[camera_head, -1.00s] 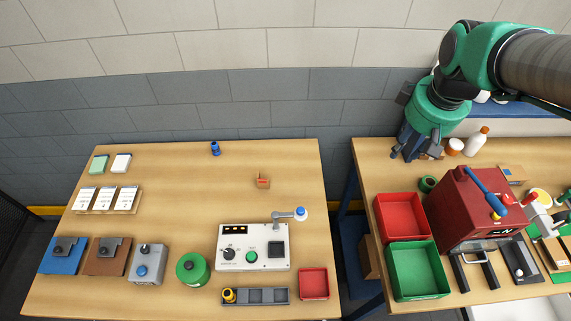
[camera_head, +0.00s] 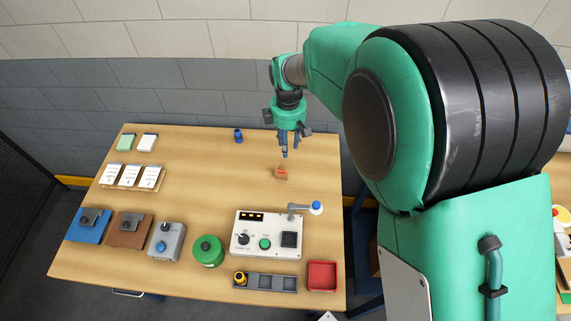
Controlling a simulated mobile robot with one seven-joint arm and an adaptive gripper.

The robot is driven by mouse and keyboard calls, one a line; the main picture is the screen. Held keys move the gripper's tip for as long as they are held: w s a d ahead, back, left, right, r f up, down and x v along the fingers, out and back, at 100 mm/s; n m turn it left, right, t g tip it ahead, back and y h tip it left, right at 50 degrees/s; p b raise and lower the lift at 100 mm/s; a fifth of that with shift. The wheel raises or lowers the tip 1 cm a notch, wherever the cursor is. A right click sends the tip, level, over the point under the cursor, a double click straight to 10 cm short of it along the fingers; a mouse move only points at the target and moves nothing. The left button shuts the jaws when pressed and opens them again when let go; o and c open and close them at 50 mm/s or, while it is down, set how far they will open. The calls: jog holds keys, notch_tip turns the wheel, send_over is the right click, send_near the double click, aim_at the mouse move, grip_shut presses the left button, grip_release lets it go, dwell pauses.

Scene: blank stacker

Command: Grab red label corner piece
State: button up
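The corner piece is a small brown block (camera_head: 281,173) with a red-orange mark on it, lying alone on the back right part of the left wooden table. My gripper (camera_head: 285,153) hangs fingers-down just behind and above it in the picture, apart from it. Its dark fingers look close together and small. Whether they are open or shut is hard to tell, and nothing shows between them.
A control box (camera_head: 267,235) with a blue-tipped lever stands in front of the block. A blue bottle (camera_head: 238,135) stands back left. A red tray (camera_head: 322,275) and grey tray (camera_head: 265,283) lie at the front. The table around the block is clear.

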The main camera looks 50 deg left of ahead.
aim_at(282, 171)
jog(key=shift+s+a+f+n, duration=0.5)
jog(key=shift+s+a+f, duration=0.65)
jog(key=shift+f, duration=0.15)
jog(key=shift+f, duration=4.15)
jog(key=shift+f, duration=0.1)
jog(key=shift+w+f+b, duration=0.2)
jog(key=shift+f+b, duration=0.1)
jog(key=shift+f, duration=2.2)
grip_shut()
